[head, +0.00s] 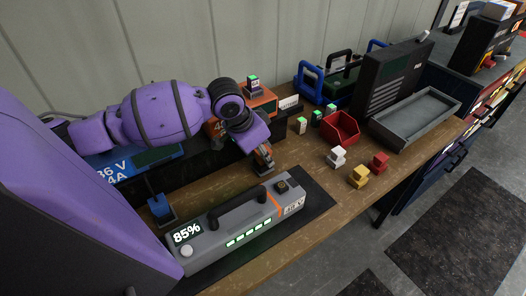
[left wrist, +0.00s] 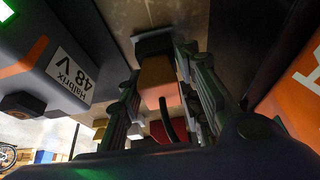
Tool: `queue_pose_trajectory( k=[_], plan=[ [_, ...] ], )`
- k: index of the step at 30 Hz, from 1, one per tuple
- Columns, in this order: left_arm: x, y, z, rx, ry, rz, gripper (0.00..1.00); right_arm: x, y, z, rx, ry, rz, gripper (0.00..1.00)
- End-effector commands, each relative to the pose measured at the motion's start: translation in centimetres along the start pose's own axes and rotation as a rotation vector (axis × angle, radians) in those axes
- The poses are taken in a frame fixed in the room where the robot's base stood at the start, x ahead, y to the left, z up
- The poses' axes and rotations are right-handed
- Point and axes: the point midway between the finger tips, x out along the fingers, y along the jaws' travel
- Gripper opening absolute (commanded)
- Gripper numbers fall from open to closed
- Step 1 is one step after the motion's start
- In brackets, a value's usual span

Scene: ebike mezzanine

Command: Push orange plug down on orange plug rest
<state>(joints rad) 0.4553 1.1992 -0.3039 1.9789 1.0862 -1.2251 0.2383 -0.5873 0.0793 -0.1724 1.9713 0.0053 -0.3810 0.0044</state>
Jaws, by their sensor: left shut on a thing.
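My left gripper (head: 263,158) reaches down to the bench between the grey battery and the orange charger. It is shut on the orange plug (left wrist: 158,78), which sits between its two fingers in the left wrist view; a black cable runs from the plug. A dark block (left wrist: 153,43) lies just beyond the plug's end, perhaps the orange plug rest. I cannot tell whether the plug touches it or is seated. In the head view the gripper hides most of the plug and the spot below. My right gripper is not in view.
The grey battery (head: 215,240) with "85%" stands on a dark mat in front. A blue plug (head: 160,206) stands at left. The orange charger (head: 263,100) is behind. A red bin (head: 341,130), grey tray (head: 412,118) and white, yellow and red pieces are at right.

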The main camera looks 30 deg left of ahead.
Motion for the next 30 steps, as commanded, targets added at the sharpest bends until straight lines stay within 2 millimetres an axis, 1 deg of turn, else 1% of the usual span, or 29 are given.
queue_pose_trajectory(
  k=[14, 23, 30],
  plan=[
    [0.1, 0.0, 0.0, 0.0, 0.001, 0.0, 0.04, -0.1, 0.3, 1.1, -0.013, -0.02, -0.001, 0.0],
    [0.2, 0.0, 0.0, 0.0, 0.002, 0.0, 0.04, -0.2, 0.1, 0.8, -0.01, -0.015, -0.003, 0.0],
    [0.3, 0.0, 0.1, 0.0, 0.002, 0.0, 0.04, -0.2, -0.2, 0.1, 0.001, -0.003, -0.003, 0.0]
  ],
)
